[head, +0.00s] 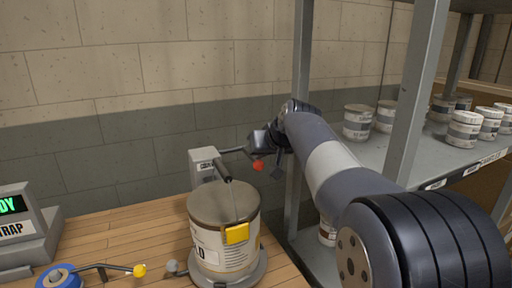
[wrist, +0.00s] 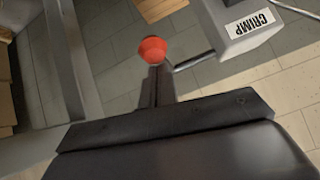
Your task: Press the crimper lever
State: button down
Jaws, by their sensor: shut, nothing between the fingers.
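The crimper is a light grey box (head: 204,161) behind the can on the wooden bench, and its CRIMP label shows in the wrist view (wrist: 250,25). Its thin dark lever (head: 234,150) reaches out to the right and ends in a red knob (head: 258,166). My gripper (head: 258,150) is at the lever's knob end. In the wrist view its shut fingers (wrist: 157,75) point at the red knob (wrist: 152,49), which shows just beyond their tips. I cannot tell whether they touch it. Nothing is held.
A large can (head: 222,238) with a yellow tab stands on the bench (head: 130,225). A yellow-knobbed handle (head: 138,270) on a blue device and a display unit (head: 25,230) are at left. A grey metal shelf (head: 400,150) with several small cans stands at right, close to my arm.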

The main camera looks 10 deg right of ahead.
jog(key=shift+s+f+b, duration=0.15)
jog(key=shift+f+b, duration=0.7)
jog(key=shift+b, duration=0.35)
jog(key=shift+t+b, duration=0.4)
jog(key=shift+b, duration=0.05)
jog(key=shift+s, duration=0.1)
jog(key=v, duration=1.1)
jog(key=shift+w+d+f, duration=0.1)
jog(key=shift+w, duration=0.1)
